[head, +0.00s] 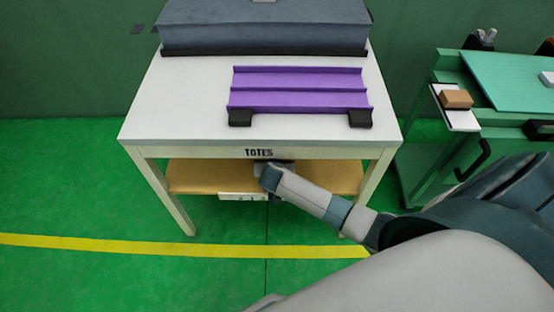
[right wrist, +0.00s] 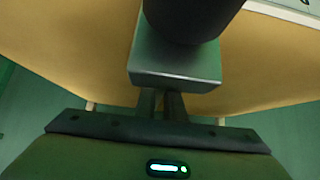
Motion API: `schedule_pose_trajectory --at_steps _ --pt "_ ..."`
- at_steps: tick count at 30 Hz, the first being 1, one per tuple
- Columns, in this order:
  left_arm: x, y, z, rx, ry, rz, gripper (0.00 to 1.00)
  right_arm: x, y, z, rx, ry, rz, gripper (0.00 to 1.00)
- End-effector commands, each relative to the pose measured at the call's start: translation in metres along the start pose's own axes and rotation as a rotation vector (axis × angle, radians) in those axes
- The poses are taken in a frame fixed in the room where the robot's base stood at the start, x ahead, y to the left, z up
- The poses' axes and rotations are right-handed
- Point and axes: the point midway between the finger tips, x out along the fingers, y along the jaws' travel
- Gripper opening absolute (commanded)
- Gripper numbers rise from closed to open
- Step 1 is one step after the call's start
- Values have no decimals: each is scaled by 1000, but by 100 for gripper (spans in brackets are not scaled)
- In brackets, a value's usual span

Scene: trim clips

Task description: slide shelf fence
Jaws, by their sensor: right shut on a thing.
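The table (head: 200,100) marked TOTES has a tan lower shelf (head: 200,178). The shelf also fills much of the right wrist view (right wrist: 65,45). My right arm reaches in from the right to the shelf's front. My right gripper (right wrist: 164,100) is shut on a dark grey block with a black rounded part, which I take to be the shelf fence (right wrist: 175,62). In the head view my wrist hides most of it. How far the fence extends back cannot be seen. My left gripper is not in view.
A white marked strip (head: 238,196) runs along the shelf's front edge. A purple ribbed tray (head: 300,80) and a large grey box (head: 262,30) are on the tabletop. A green cart (head: 425,165) stands at right. The floor at left is clear.

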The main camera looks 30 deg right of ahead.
Motion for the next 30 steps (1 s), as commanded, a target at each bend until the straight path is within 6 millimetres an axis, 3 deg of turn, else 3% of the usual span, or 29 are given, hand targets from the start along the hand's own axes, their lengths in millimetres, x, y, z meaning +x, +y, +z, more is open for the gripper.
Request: schedule_pose_trajectory --at_steps 1,3,4,19,26,30 --pt "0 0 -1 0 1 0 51 0 0 0 0 -1 0 0" --pt "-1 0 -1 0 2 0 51 0 0 0 0 -2 0 24" --pt "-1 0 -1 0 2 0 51 0 0 0 0 -1 0 28" --pt "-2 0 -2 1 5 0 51 -8 0 1 0 -1 -1 28" --pt "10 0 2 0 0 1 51 -35 0 0 2 -1 -2 28" --pt "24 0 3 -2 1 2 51 -61 -1 0 3 -2 -3 28"
